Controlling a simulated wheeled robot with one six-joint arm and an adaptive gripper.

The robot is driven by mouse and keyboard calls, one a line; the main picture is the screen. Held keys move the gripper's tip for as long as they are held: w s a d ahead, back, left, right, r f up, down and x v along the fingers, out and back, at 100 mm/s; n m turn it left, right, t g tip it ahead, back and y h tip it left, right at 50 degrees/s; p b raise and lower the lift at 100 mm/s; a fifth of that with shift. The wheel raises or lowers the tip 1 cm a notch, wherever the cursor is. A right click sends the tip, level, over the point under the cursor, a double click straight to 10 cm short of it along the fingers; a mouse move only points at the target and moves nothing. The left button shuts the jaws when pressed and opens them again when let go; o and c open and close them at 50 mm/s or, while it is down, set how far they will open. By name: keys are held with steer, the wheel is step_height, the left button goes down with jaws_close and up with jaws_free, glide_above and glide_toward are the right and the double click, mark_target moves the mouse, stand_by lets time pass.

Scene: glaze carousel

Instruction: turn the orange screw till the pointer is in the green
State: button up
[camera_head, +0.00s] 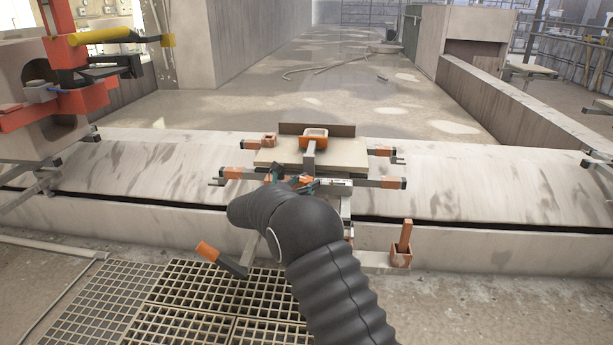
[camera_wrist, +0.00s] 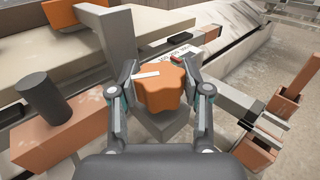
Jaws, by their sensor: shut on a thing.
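The orange screw (camera_wrist: 163,92) is a lobed knob in the middle of the wrist view, on a grey block. A white bar (camera_wrist: 146,74) lies across its top. My gripper (camera_wrist: 162,100) has one finger on each side of the knob and is shut on it. Behind the knob is a light plate with dark lettering and a red patch (camera_wrist: 206,57). I cannot make out the pointer or any green zone. In the head view my gripper (camera_head: 297,183) is at the clamp assembly, and my arm hides much of it.
A pale board (camera_head: 345,153) lies behind the knob, with an orange-topped upright (camera_head: 314,138) on it. Orange-ended bars (camera_head: 388,182) stick out sideways. An orange holder with a stick (camera_head: 401,250) stands at right. A floor grating (camera_head: 190,305) lies in front.

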steer(key=shift+r+m+g+h+p, duration=0.1)
steer(key=shift+m+g+h+p, duration=0.5)
steer(key=shift+m+g+h, duration=0.4)
steer(key=o, duration=1.2)
steer(key=v, duration=1.2)
steer(key=shift+w+a, duration=0.1)
steer(key=shift+a, duration=0.05)
